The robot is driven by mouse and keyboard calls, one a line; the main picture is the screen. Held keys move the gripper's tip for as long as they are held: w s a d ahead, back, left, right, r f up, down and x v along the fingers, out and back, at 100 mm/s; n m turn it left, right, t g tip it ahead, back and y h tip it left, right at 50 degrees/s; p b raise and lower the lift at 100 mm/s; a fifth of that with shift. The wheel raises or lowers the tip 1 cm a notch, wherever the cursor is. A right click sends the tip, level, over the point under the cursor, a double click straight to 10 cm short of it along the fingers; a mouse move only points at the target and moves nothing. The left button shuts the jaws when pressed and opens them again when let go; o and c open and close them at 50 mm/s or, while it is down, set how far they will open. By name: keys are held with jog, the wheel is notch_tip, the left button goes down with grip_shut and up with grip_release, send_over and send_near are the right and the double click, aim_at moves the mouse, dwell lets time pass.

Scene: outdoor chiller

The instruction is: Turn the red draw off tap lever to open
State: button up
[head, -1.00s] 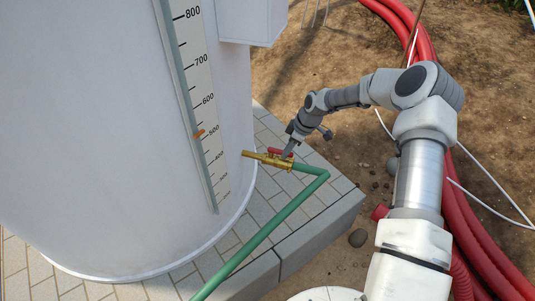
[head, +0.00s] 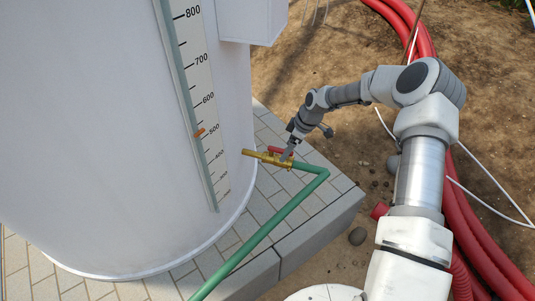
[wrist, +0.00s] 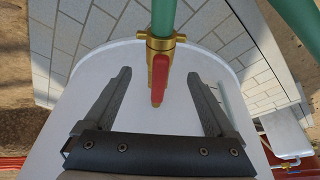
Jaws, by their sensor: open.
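The tap is a brass valve (head: 268,157) low beside the white tank, with a green pipe (head: 308,168) on its right end. Its red lever (head: 276,150) lies roughly along the brass body. In the wrist view the red lever (wrist: 159,80) points down the picture from the brass fitting (wrist: 160,45), in line with the green pipe. My gripper (head: 288,155) is at the lever's right part. In the wrist view my gripper (wrist: 160,76) is open, one finger on each side of the lever, with gaps on both sides. Part of the valve is hidden behind the gripper in the head view.
The white tank (head: 100,140) with a level scale (head: 205,100) stands close on the left. The paved plinth (head: 320,215) lies under the tap and pipe. Thick red hoses (head: 480,220) run over the soil on the right, beside my arm.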

jog(key=p+v, duration=0.3)
jog(key=v, duration=0.3)
jog(key=shift+r, duration=0.2)
jog(key=shift+s+d+r, duration=0.1)
